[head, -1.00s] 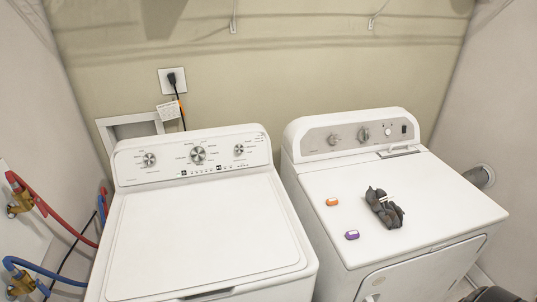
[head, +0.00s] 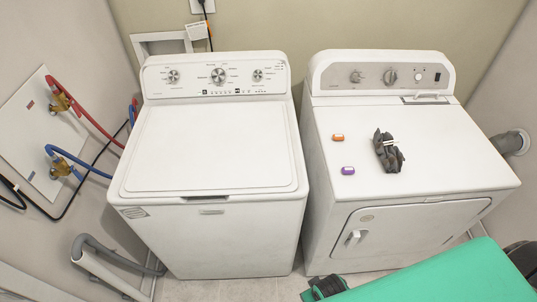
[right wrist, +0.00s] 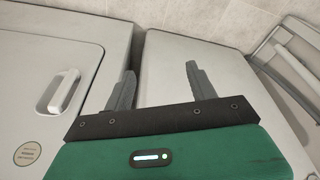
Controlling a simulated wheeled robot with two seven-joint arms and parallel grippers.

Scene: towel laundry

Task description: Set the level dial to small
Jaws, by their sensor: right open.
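The white washer (head: 215,150) on the left has a back panel with a left dial (head: 173,76), a larger middle dial (head: 218,75) and a right dial (head: 257,75). Their labels are too small to read, so I cannot tell which is the level dial or where it points. My right gripper (right wrist: 160,68) is open, with nothing between its fingers, in front of a white machine with a door handle in the right wrist view. In the head view my green right arm is low at the right, well away from the dials. My left gripper is not in view.
The white dryer (head: 430,165) stands at the right with its own knobs. On its top lie an orange item (head: 338,137), a purple item (head: 347,170) and a dark grey bundle (head: 387,152). Red and blue hoses (head: 88,125) are on the left wall. The washer lid is clear.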

